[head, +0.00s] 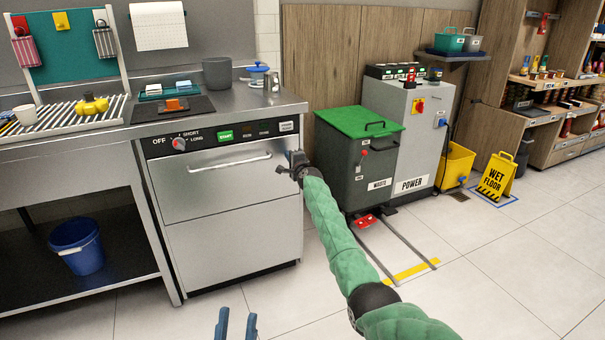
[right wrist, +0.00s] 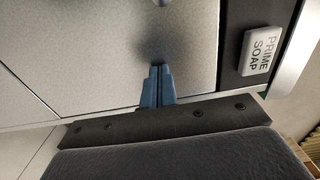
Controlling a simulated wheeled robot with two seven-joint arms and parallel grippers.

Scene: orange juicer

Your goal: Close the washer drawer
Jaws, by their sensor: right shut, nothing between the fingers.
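The washer (head: 232,207) is a steel unit under the counter, with a black control strip along its top. Its drawer front (head: 225,190) has a horizontal bar handle (head: 229,162) and looks about flush with the panel below; I cannot tell if a small gap remains. My right gripper (head: 291,163) is at the right end of the front, beside the handle. In the right wrist view its blue fingers (right wrist: 158,86) are together, empty, pointing at the steel front (right wrist: 100,60); contact is unclear. My left gripper (head: 235,325) is low in front of the washer, fingers apart and empty.
A PRIME SOAP button (right wrist: 262,50) is close to my right fingers. A grey waste bin (head: 365,160) with a green lid and a grey power cabinet (head: 412,130) stand right of the washer. A blue bucket (head: 77,246) sits on the lower shelf. The front floor is clear.

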